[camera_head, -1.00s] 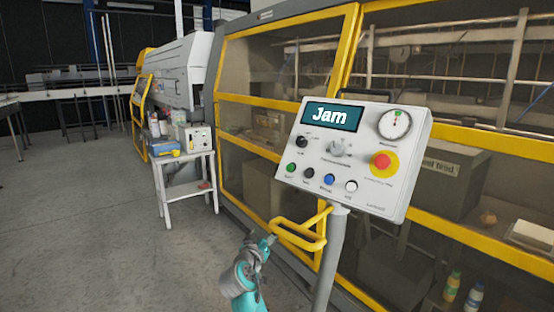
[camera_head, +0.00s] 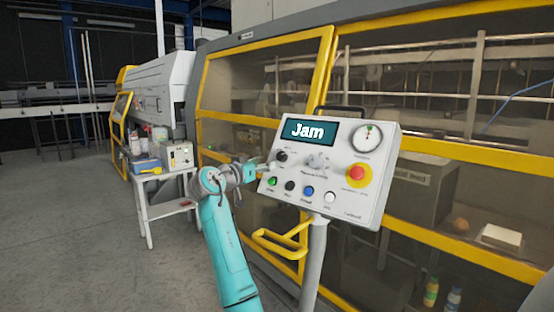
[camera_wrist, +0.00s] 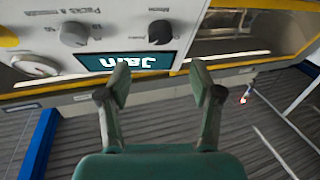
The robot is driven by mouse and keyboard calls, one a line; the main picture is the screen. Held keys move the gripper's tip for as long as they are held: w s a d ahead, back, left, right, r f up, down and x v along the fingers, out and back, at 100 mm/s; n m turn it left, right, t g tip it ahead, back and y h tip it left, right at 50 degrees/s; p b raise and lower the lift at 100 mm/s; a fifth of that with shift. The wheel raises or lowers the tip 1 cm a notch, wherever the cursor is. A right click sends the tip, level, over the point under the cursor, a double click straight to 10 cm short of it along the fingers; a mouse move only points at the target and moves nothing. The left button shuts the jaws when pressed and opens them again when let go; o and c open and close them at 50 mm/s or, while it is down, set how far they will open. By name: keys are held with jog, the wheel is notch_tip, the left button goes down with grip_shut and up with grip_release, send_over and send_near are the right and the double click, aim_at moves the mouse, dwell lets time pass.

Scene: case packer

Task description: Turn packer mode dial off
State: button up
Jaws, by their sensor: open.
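The white control panel (camera_head: 345,195) has a teal screen (camera_head: 308,130) reading "Jam". A small dark knob (camera_head: 281,157) sits at its left, below the screen, and a larger grey dial (camera_head: 318,161) sits at the middle. Their labels are too small to read in the head view. In the wrist view the panel is upside down, with the dark knob (camera_wrist: 160,32) beyond my fingertips and the grey dial (camera_wrist: 74,34) to its left. My gripper (camera_wrist: 160,82) is open and empty, apart from both. In the head view it is by the panel's left edge.
A red stop button (camera_head: 357,174), a round gauge (camera_head: 367,136) and a row of push buttons (camera_head: 308,192) share the panel. A yellow handle (camera_head: 280,245) juts out below. A small cart (camera_head: 165,190) stands at left. Yellow-framed machine guards (camera_head: 265,85) rise behind.

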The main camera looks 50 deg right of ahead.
aim_at(280, 156)
jog(key=d, duration=0.9)
jog(key=shift+w+d, duration=0.2)
jog(key=shift+w, duration=0.05)
jog(key=c, duration=1.1)
